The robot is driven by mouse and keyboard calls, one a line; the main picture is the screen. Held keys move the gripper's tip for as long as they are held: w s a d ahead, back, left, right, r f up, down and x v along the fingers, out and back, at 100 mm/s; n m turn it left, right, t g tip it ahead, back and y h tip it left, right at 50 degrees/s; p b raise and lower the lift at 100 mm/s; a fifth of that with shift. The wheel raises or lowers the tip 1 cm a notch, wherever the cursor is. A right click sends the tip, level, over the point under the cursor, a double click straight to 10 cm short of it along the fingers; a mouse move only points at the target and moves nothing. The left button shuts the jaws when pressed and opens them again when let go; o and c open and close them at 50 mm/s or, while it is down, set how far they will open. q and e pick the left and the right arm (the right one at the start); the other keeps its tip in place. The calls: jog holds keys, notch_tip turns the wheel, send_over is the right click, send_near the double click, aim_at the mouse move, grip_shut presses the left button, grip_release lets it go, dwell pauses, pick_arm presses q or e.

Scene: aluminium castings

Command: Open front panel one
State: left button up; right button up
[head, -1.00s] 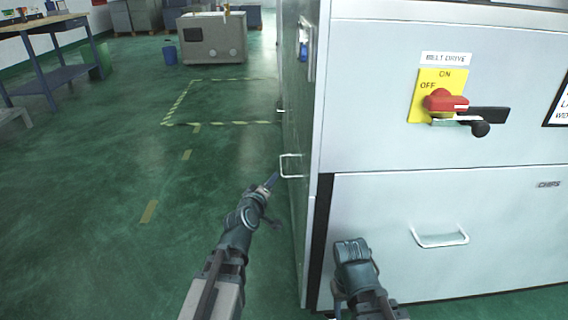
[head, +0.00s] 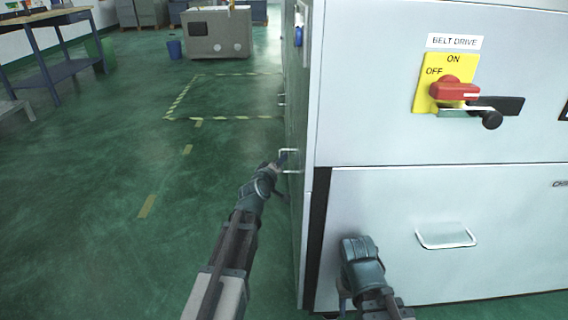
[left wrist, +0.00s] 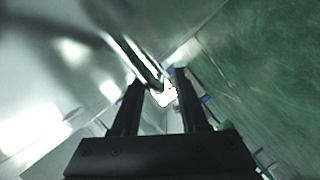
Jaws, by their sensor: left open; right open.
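A grey-white cabinet (head: 390,120) stands at the right, its left side seen at a steep angle. A pale U-shaped handle (head: 287,150) sticks out from that side. My left gripper (head: 281,160) is at this handle, open. In the left wrist view, its two dark fingers (left wrist: 158,98) point along the shiny panel, and a bright bar-like piece (left wrist: 166,95) shows between their tips; contact cannot be made out. My right gripper (head: 344,292) is low before the cabinet's near face, its fingers mostly hidden. No panel numbered one can be read.
The near face carries a red belt drive switch (head: 453,91) on a yellow plate, with a black lever, and a lower panel with a handle (head: 446,240). Green floor (head: 110,220) is clear to the left. A workbench (head: 50,45) and a grey box-shaped unit (head: 216,34) stand farther back.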

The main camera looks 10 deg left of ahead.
pick_arm(q)
jog(key=shift+w+f, duration=0.15)
jog(key=shift+w, duration=0.45)
grip_shut()
dwell(1.0)
